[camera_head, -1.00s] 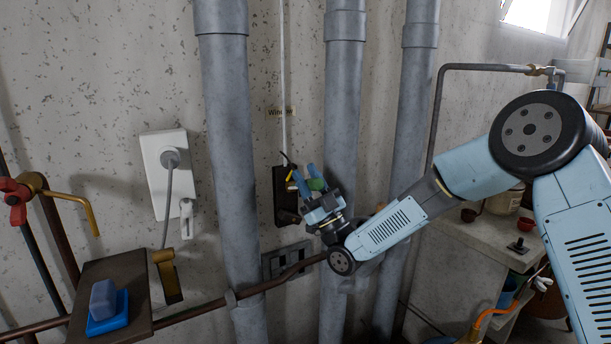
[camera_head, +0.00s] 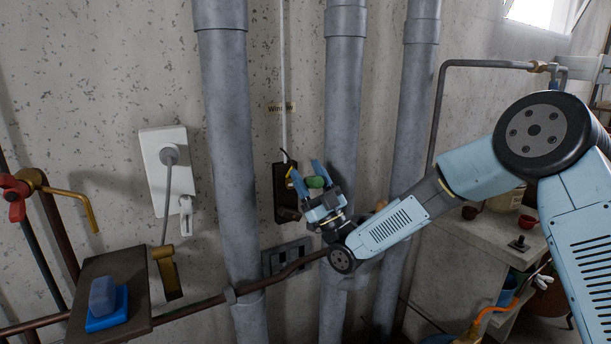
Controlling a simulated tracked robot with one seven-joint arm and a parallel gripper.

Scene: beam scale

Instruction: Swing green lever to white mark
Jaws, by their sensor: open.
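The green lever end (camera_head: 315,182) shows between the blue fingers of my gripper (camera_head: 307,176). The fingers are apart and stand on either side of it; I cannot tell whether they touch it. The lever belongs by its look to the dark wall box (camera_head: 281,207) between two grey pipes, but the gripper hides the join. A small yellow part (camera_head: 290,177) shows at the box beside the left finger. I cannot make out a white mark; it may be hidden or too small.
Thick grey vertical pipes (camera_head: 232,150) stand close on both sides of the box. A grey socket plate (camera_head: 286,258) and a brown horizontal pipe (camera_head: 200,308) lie below. A white outlet (camera_head: 164,160), a red-handled tap (camera_head: 15,197) and a shelf with a blue sponge (camera_head: 103,296) are at left.

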